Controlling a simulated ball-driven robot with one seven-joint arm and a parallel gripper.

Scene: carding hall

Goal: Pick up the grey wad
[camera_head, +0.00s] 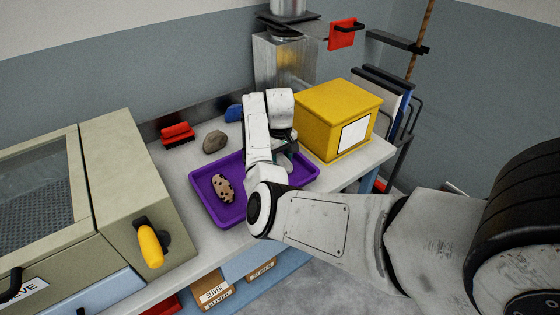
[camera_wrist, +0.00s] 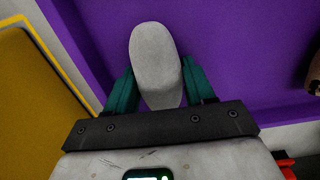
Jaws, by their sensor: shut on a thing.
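The grey wad (camera_wrist: 155,60) is a pale, smooth oval in the wrist view, upright in the picture between the two green fingers of my gripper (camera_wrist: 160,85). The fingers press on its two sides, so my gripper is shut on it. Behind it is the purple floor of a tray. In the head view my gripper (camera_head: 284,162) is over the right part of the purple tray (camera_head: 235,213), and my arm hides most of the wad. I cannot tell whether the wad touches the tray floor.
A speckled tan wad (camera_head: 223,187) lies in the tray's left part. A grey-brown lump (camera_head: 215,141), a red brush-like thing (camera_head: 177,135) and a blue thing (camera_head: 234,113) are behind the tray. A yellow box (camera_head: 335,110) stands close on the right, a beige machine (camera_head: 120,190) on the left.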

